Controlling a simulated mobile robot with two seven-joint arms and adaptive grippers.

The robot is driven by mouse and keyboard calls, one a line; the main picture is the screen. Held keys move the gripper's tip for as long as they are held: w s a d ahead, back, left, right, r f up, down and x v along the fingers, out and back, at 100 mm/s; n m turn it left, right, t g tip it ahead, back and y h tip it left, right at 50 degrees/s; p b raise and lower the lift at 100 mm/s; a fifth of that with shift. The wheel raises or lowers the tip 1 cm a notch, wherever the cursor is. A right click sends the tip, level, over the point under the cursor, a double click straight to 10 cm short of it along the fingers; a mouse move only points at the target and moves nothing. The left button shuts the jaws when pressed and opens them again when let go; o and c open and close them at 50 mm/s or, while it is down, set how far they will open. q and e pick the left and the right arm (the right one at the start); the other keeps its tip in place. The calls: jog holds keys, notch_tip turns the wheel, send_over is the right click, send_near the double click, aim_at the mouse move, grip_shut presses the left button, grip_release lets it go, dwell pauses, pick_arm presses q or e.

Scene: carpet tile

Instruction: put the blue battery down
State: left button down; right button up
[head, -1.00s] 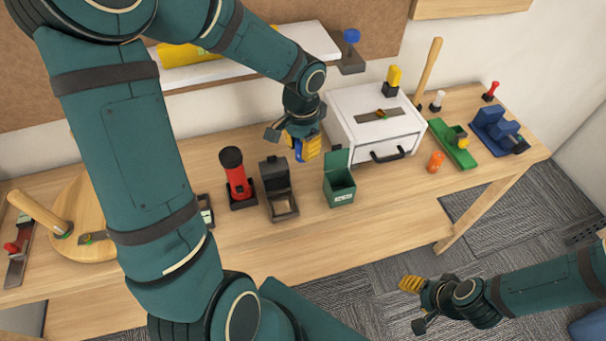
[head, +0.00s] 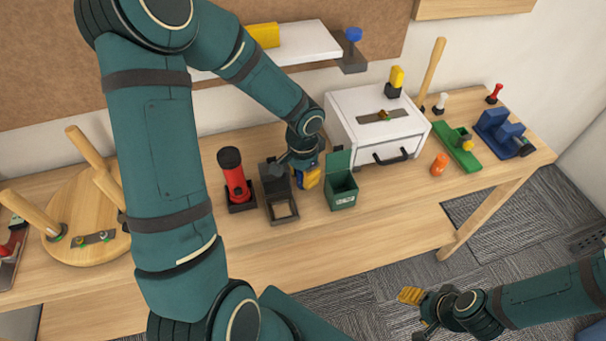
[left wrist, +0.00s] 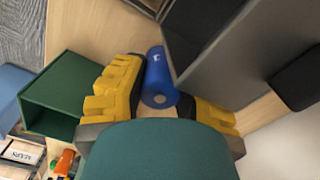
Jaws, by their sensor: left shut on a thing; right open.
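The blue battery (left wrist: 158,75) is a small cylinder between the yellow finger pads of my left gripper (left wrist: 163,100) in the left wrist view. In the head view my left gripper (head: 308,178) is shut on it low over the bench, and the fingers mostly hide the battery. The gripper is between the dark box with a raised lid (head: 281,211) and the green open box (head: 341,199). I cannot tell whether the battery touches the bench. My right gripper (head: 416,312) is open and empty, in front of the bench at the lower right.
A red flashlight (head: 236,182) stands left of the dark box. A white drawer cabinet (head: 372,135) with a black handle is behind the green box. An orange item (head: 440,164) and a green tray (head: 455,150) lie to the right. The bench front (head: 310,238) is clear.

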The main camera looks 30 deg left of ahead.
pick_arm(q)
jog(key=c, duration=1.1)
grip_release()
jog(key=shift+f, duration=0.15)
jog(key=shift+c, duration=0.2)
jog(key=o, duration=0.4)
jog(key=shift+c, duration=0.2)
